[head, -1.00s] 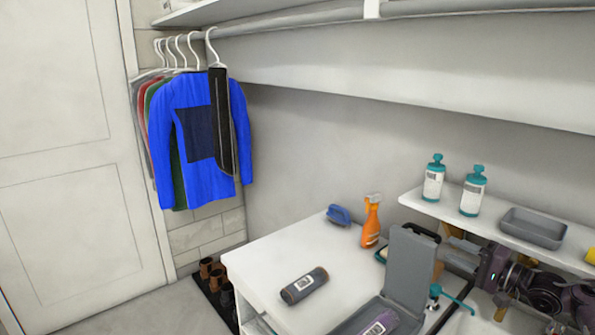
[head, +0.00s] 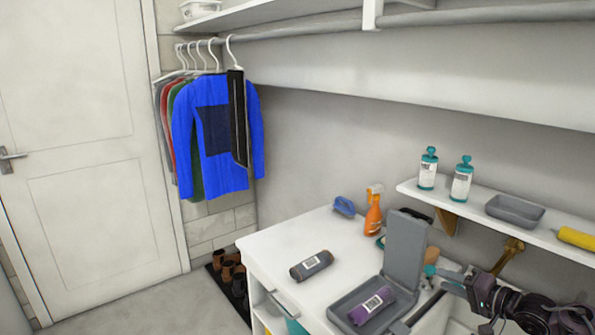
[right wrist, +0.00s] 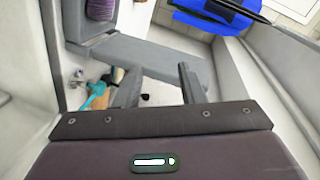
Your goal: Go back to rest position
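A purple roll (head: 371,306) with a white label lies in the case. It also shows in part at the top left of the right wrist view (right wrist: 101,9). My left gripper is not in view.
The white counter (head: 285,243) holds a dark roll (head: 312,265), an orange spray bottle (head: 373,212) and a blue brush (head: 344,206). A wall shelf (head: 473,208) at right carries two bottles, a grey tray (head: 515,211) and a yellow roll (head: 577,238). Clothes (head: 212,140) hang at left.

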